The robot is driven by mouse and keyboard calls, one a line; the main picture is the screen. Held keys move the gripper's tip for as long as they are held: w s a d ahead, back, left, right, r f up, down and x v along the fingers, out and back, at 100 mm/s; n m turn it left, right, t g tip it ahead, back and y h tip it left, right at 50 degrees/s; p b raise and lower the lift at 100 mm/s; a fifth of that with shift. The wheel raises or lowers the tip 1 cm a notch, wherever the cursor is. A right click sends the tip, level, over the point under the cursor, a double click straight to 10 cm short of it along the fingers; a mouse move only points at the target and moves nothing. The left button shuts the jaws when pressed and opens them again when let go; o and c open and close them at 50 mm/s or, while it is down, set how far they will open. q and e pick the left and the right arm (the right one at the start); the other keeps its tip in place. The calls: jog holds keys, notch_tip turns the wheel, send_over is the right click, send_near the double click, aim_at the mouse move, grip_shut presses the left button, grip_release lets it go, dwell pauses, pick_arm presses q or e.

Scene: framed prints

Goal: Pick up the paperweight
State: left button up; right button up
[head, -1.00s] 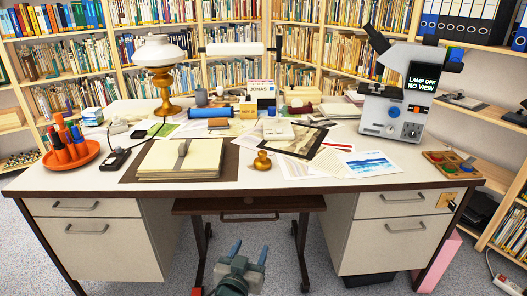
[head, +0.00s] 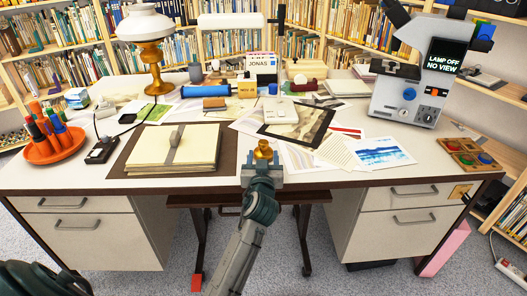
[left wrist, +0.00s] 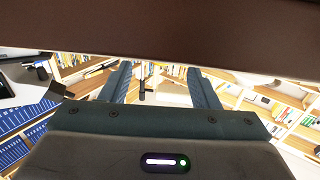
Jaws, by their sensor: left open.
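A small brass knob-shaped piece (head: 263,149), which looks like the paperweight, stands on the white desktop near its front edge. My left gripper (head: 262,163) has come up from below in the head view, and its jaws are at the front edge, with the brass piece showing just beyond and between them. I cannot tell whether they touch it. In the left wrist view the two jaws (left wrist: 160,85) are spread wide, with nothing seen held between them. The brass piece cannot be made out there. My right gripper is not in view.
A stack of cream paper (head: 172,148) on a dark mat lies left of the brass piece. Prints and sheets (head: 378,152) lie to its right. A white microscope-like device (head: 405,95), a lamp (head: 150,50) and an orange tray of pens (head: 54,148) stand farther out.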

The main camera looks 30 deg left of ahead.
aim_at(263, 146)
pick_arm(q)
jog(key=x, duration=0.4)
jog(key=shift+w+a, duration=0.25)
jog(key=shift+r, duration=0.1)
jog(key=shift+c, duration=0.2)
grip_shut()
